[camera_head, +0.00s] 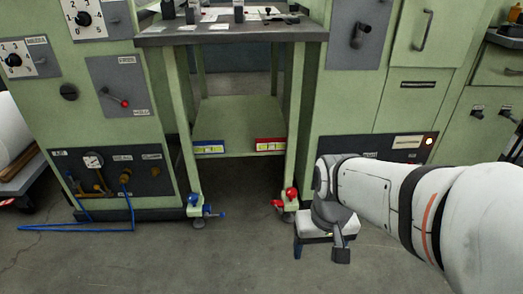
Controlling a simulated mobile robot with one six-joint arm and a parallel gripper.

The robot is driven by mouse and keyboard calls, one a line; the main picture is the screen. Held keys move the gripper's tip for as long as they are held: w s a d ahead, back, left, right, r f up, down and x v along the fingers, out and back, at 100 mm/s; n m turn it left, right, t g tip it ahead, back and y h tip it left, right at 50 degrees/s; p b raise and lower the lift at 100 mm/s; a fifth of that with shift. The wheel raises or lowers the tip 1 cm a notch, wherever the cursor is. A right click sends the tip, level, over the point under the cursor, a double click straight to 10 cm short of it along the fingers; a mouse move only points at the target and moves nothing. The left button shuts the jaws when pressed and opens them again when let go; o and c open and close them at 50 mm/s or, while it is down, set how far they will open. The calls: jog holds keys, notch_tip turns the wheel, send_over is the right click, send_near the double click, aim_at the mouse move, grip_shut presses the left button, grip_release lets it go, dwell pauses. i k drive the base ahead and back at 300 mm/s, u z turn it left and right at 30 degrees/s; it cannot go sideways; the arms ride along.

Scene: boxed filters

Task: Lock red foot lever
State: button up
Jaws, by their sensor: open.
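The red foot lever (279,204) is at the foot of the cart's right front leg, low over the floor. A round red knob (291,194) sits on the same foot, just above and right of the lever. My gripper (320,253) is open and points down, to the right of and nearer than the red lever. It is apart from the lever in the picture, with nothing visible between its fingers. The lever's exact angle is too small to tell.
The green cart's dark top (230,36) holds small items. A blue foot lever (213,212) is at its left leg. Green cabinets flank the cart. A blue hose (75,227) lies on the left floor. The floor ahead of the cart is clear.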

aim_at(272, 202)
jog(key=u, duration=0.05)
jog(key=i, duration=0.55)
jog(key=z, duration=0.05)
jog(key=k, duration=1.8)
jog(key=z, duration=0.25)
jog(key=i, duration=1.15)
jog(key=u, duration=0.5)
jog(key=i, duration=0.9)
jog(key=u, duration=0.7)
jog(key=k, duration=0.3)
jog(key=u, duration=0.05)
